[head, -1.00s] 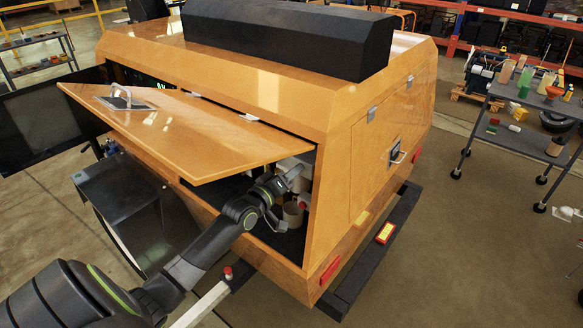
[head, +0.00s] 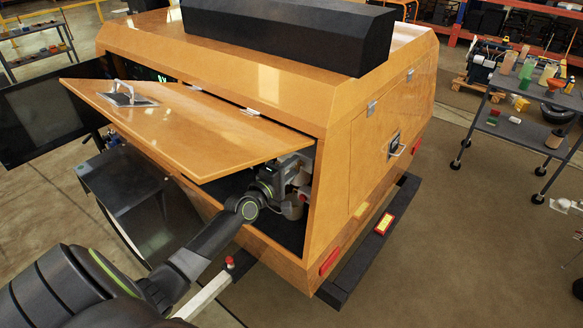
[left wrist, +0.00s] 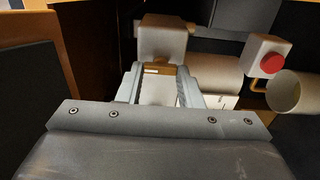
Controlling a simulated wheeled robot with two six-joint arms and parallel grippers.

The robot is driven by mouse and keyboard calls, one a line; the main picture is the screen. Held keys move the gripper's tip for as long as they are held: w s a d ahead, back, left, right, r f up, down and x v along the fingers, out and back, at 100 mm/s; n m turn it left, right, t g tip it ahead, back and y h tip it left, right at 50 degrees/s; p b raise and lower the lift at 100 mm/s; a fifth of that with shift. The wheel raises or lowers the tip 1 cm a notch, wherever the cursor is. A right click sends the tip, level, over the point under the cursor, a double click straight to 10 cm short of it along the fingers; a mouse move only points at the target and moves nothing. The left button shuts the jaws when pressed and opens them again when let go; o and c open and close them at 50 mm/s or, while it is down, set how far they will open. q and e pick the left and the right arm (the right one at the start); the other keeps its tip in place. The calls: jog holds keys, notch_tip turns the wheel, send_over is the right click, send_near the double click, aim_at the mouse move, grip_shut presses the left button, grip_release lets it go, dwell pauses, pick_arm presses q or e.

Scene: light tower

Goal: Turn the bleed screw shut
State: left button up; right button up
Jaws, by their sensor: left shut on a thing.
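My left gripper (left wrist: 160,78) reaches under the raised orange panel (head: 190,125) into the open side compartment of the orange light tower. In the left wrist view its two grey fingers are shut on a small brown-gold piece (left wrist: 158,68), which I take to be the bleed screw. Most of it is hidden by the fingers. A pale grey block (left wrist: 165,36) sits just beyond the fingertips. In the head view my gripper (head: 291,166) is partly hidden among the pale parts at the compartment's right end. My right gripper is not in view.
Right of the fingers are a pale cylinder (left wrist: 216,75), a housing with a red button (left wrist: 271,64) and an open-ended pale cup (left wrist: 298,92). A dark wall (left wrist: 25,85) closes the left side. The panel edge hangs just above my arm.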

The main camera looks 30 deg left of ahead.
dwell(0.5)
pick_arm(q)
jog(key=o, duration=1)
jog(key=s, duration=0.5)
jog(key=s+a, duration=0.1)
jog(key=s, duration=0.5)
jog(key=s+p, duration=0.1)
jog(key=s, duration=0.5)
jog(key=shift+s+a, duration=0.15)
jog(key=shift+a, duration=0.05)
